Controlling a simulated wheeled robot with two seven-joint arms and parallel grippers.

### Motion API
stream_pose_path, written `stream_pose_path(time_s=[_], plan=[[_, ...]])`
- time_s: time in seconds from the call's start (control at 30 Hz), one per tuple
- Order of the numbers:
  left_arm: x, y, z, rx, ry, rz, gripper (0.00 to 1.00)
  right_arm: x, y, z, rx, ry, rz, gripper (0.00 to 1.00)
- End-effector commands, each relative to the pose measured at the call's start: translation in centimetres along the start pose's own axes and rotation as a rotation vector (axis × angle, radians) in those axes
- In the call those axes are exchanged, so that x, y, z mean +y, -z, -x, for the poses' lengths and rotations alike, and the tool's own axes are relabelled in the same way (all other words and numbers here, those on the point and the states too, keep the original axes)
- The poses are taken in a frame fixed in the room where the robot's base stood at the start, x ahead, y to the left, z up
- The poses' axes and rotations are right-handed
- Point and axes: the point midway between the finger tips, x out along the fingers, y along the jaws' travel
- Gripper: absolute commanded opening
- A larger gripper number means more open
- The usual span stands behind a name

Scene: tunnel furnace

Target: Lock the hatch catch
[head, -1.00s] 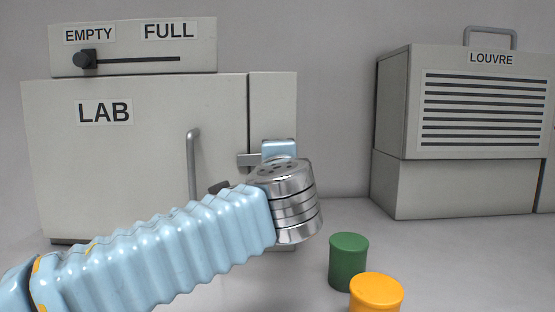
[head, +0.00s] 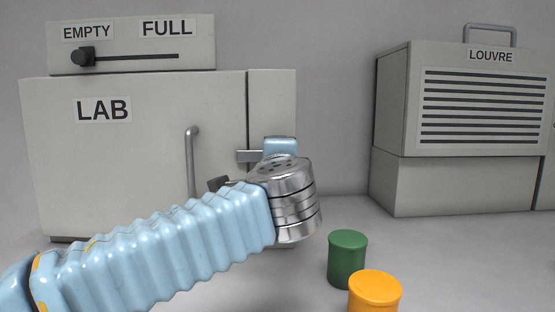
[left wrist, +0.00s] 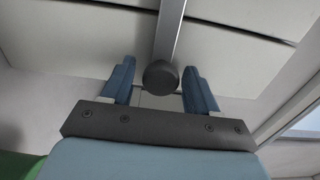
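The LAB hatch (head: 110,160) is a pale cabinet door with an upright handle (head: 191,160); it looks closed. Its catch (head: 249,156) is a metal bar lying level across the seam at the door's right edge. My left gripper (head: 279,146) is in front of the catch and hides its right end. In the left wrist view, the catch bar (left wrist: 169,30) ends in a dark round knob (left wrist: 160,77). The open fingers of my left gripper (left wrist: 160,64) stand either side of the knob, with narrow gaps. My right gripper is not in view.
A box with an EMPTY–FULL slider (head: 83,57) sits on the cabinet. A louvre unit (head: 460,105) stands at the right. A green pot (head: 347,260) and an orange pot (head: 375,292) stand front right of my left wrist. The surface between cabinet and louvre unit is clear.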

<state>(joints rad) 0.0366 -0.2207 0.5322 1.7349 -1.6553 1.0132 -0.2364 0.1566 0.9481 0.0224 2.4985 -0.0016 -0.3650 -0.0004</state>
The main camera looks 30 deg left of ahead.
Motion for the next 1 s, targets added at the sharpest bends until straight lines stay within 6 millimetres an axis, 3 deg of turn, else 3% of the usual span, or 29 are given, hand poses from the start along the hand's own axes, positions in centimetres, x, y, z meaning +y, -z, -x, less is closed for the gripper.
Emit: stream_pose_path(time_s=[0.27,0.7,1.0], plan=[[0.0,0.0,1.4,0.001,0.001,0.002,0.59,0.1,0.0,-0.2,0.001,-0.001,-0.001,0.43],[0.1,0.0,11.3,0.002,0.002,0.0,0.59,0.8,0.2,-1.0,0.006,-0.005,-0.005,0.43],[0.0,0.0,13.8,0.0,0.0,0.0,0.59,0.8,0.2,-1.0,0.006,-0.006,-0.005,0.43]])
